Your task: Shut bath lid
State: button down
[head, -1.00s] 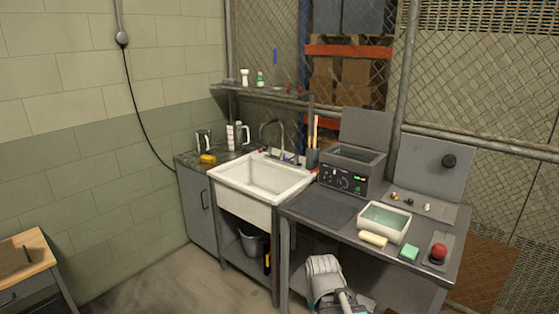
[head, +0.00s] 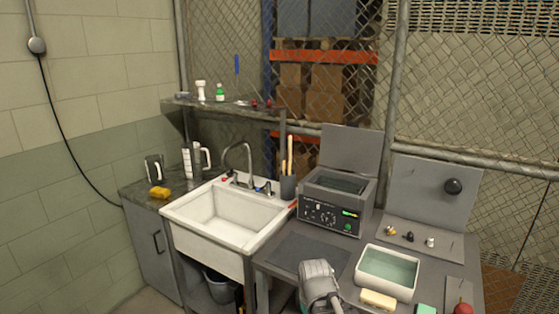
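The bath is a grey box (head: 335,205) with knobs and a green display on its front. It stands on the bench right of the sink. Its lid (head: 350,150) is a flat grey panel standing raised behind the open top, and the dark opening shows. A second grey panel (head: 433,195) with a black round knob stands upright to the right, behind small fittings. Part of my arm (head: 320,285) shows at the bottom centre, in front of the bench. My gripper's fingers are not visible.
A white tub of pale green liquid (head: 386,272) sits right of my arm, with a yellow sponge (head: 378,299) and a red button (head: 462,309) nearby. A white sink (head: 230,215) is to the left. A dark mat (head: 308,250) lies clear before the bath. A cup of brushes (head: 288,187) stands beside it.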

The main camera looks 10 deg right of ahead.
aim_at(351, 148)
jog(key=z, duration=0.1)
jog(key=i, duration=1)
jog(key=z, duration=0.05)
